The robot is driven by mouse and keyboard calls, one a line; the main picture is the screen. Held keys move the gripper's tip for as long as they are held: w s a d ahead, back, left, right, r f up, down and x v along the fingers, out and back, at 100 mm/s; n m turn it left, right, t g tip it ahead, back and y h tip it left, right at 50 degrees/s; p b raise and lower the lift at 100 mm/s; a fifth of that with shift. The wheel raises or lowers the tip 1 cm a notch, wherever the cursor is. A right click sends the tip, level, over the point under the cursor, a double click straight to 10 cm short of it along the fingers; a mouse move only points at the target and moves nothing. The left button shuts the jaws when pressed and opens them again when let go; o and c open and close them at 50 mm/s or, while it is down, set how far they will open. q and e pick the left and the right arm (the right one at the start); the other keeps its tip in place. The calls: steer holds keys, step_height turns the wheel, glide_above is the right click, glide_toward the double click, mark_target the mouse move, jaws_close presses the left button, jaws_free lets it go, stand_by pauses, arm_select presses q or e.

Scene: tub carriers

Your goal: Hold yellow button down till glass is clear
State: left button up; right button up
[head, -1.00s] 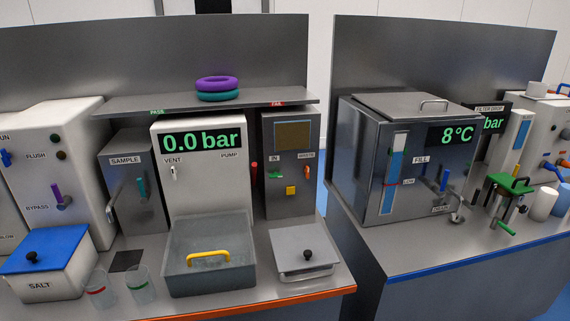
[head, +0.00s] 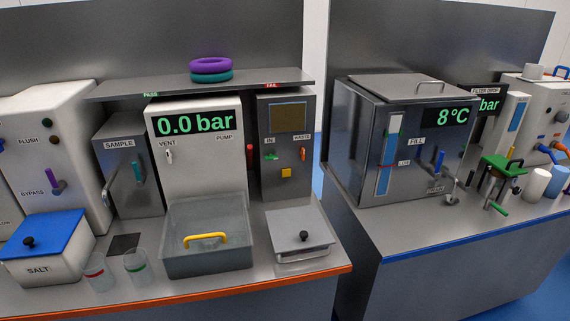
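The yellow button (head: 286,173) is a small square on the front of a grey cabinet (head: 265,188) under the right end of the shelf. Above it is a rectangular glass window (head: 289,117), which looks brown and murky. A green valve handle (head: 270,156) marked IN and an orange-red handle (head: 303,153) marked WASTE sit between window and button. Nothing touches the button. Neither of my grippers shows in the head view.
Two cups, a salt box (head: 40,262) and purple and teal rings (head: 211,66) are further left. A gap separates the right bench.

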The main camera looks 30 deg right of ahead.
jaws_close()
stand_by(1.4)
